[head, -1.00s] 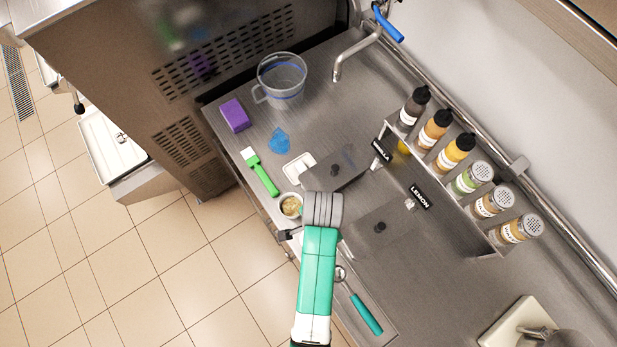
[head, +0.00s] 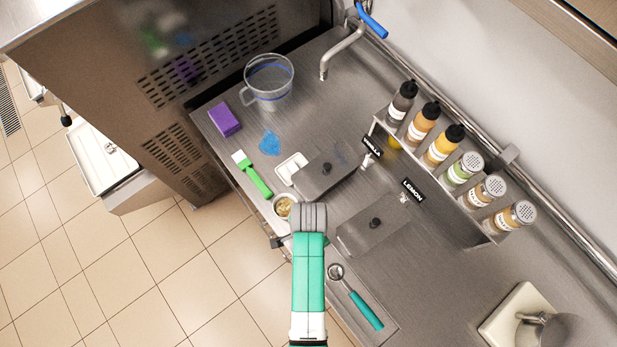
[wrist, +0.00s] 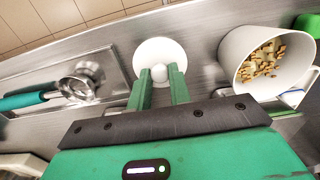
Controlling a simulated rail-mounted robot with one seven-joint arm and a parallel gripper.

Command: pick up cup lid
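A round white lid with a small knob (wrist: 160,50) lies flat on the steel counter in the wrist view. My gripper (wrist: 159,72) is open, its two green fingers apart. In the picture the fingertips lie on either side of the knob, over the near part of the disc. I cannot tell whether they touch it. In the head view my arm hides the gripper and the lid.
A white cup of chopped pieces (wrist: 265,62) stands close on the right in the wrist view; it also shows in the head view (head: 284,207). A teal-handled scoop (wrist: 50,93) lies at left. A green-handled brush (head: 253,175) and steel lids (head: 372,228) are nearby.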

